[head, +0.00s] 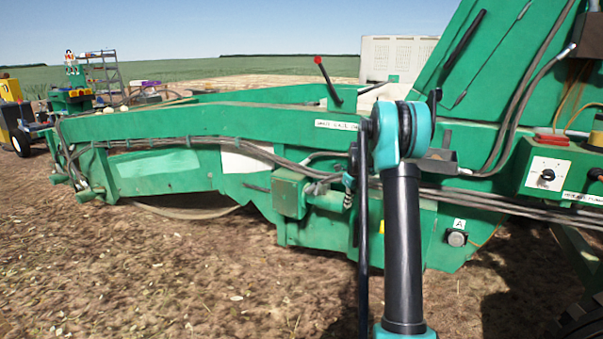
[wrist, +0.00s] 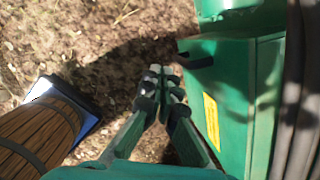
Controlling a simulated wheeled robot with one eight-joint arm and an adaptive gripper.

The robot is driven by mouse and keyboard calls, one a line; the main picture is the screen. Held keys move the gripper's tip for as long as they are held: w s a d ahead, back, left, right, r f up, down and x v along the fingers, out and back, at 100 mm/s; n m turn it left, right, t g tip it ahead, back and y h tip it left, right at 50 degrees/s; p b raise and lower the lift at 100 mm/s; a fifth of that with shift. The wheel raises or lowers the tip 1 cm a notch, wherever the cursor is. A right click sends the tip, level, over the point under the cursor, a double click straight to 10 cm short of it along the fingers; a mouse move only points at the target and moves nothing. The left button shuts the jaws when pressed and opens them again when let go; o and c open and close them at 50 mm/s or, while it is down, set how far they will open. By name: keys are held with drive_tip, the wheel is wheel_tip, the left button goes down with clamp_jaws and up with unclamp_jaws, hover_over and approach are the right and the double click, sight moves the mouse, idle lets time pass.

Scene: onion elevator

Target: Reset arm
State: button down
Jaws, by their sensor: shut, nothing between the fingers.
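My gripper (wrist: 162,80) shows in the wrist view, pointing away over the soil. Its two fingers are shut together with nothing between them. In the head view my arm stands upright in front of the green machine (head: 230,122), at the right of centre, and my gripper is not visible there. In the wrist view the green machine's side (wrist: 235,75) with a yellow label is close to the right of my gripper, with a gap between them.
A control box with a knob (head: 546,175) is at the right in the head view. A lever with a red knob (head: 326,80) stands on the machine. A brown, wood-like cylinder (wrist: 40,125) lies left in the wrist view. Bare soil (head: 170,265) is open at front left.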

drive_tip(key=s+a+r+n, duration=0.2)
drive_tip(key=s+n, duration=0.2)
drive_tip(key=s, duration=0.3)
drive_tip(key=s+a+r+n, duration=0.2)
drive_tip(key=s+n, duration=0.3)
drive_tip(key=s, duration=0.1)
drive_tip(key=s+a+f+n, duration=0.1)
drive_tip(key=s+f+n, duration=0.1)
drive_tip(key=s+n, duration=0.4)
drive_tip(key=s+a+f+n+t, duration=0.1)
drive_tip(key=s+f+n, duration=0.2)
drive_tip(key=s, duration=1.4)
drive_tip(key=s+a+f+n, duration=0.2)
drive_tip(key=s+n, duration=0.9)
drive_tip(key=s, duration=0.1)
drive_tip(key=shift+f+h, duration=0.3)
